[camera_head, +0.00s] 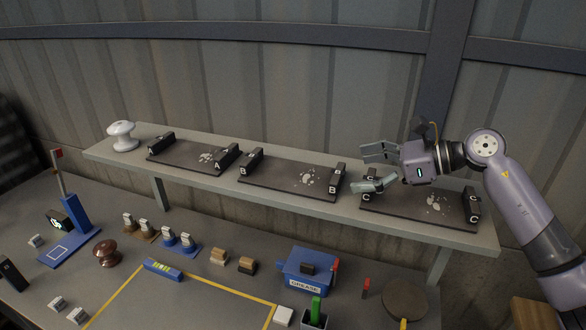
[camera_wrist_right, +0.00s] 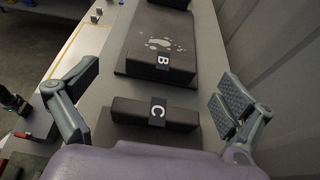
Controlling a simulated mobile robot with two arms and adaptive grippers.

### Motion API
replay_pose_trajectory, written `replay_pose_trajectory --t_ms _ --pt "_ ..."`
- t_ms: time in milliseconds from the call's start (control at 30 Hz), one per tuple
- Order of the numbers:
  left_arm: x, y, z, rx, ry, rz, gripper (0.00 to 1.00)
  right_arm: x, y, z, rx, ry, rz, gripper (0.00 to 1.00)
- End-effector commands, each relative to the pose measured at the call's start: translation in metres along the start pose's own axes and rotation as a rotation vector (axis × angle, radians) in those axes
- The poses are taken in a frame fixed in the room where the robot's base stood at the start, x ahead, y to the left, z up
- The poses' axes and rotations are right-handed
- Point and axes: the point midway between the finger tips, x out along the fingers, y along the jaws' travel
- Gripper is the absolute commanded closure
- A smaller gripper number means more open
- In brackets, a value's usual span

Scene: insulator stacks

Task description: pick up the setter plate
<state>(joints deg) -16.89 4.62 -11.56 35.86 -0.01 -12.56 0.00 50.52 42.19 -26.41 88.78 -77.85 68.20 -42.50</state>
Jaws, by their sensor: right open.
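Three dark rectangular plates lie in a row on a grey shelf (camera_head: 300,205): plate A (camera_head: 185,153), plate B (camera_head: 285,177) and plate C (camera_head: 405,208). Each has a raised, lettered block at both ends and pale blotches on top. I cannot tell which one the task calls the setter plate. My right gripper (camera_head: 372,168) is open and empty above the left end of plate C. In the right wrist view, the C block (camera_wrist_right: 180,115) lies between the spread fingers, with plate B (camera_wrist_right: 150,45) beyond. Contact is not visible. My left gripper is not in view.
A white insulator (camera_head: 122,136) stands at the shelf's left end. The bench below holds a blue grease box (camera_head: 305,272), a round brown disc (camera_head: 404,300), a brown insulator (camera_head: 107,253), and a blue stand (camera_head: 72,228). A corrugated wall (camera_head: 270,90) rises behind the shelf.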

Motion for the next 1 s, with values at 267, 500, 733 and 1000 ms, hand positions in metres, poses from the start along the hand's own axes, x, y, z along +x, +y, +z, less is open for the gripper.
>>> replay_pose_trajectory --t_ms 267,500,733,1000 --pt "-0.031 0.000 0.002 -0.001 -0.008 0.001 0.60 0.037 -0.003 0.004 0.003 -0.001 0.005 0.02" --pt "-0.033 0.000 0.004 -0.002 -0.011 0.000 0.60 0.048 -0.004 0.000 0.001 0.000 0.001 0.02" --pt "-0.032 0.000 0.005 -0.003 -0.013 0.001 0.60 0.048 -0.004 0.000 0.001 0.001 0.001 0.09" --pt "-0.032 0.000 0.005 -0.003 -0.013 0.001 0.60 0.047 -0.004 0.001 0.000 0.000 0.001 0.27"
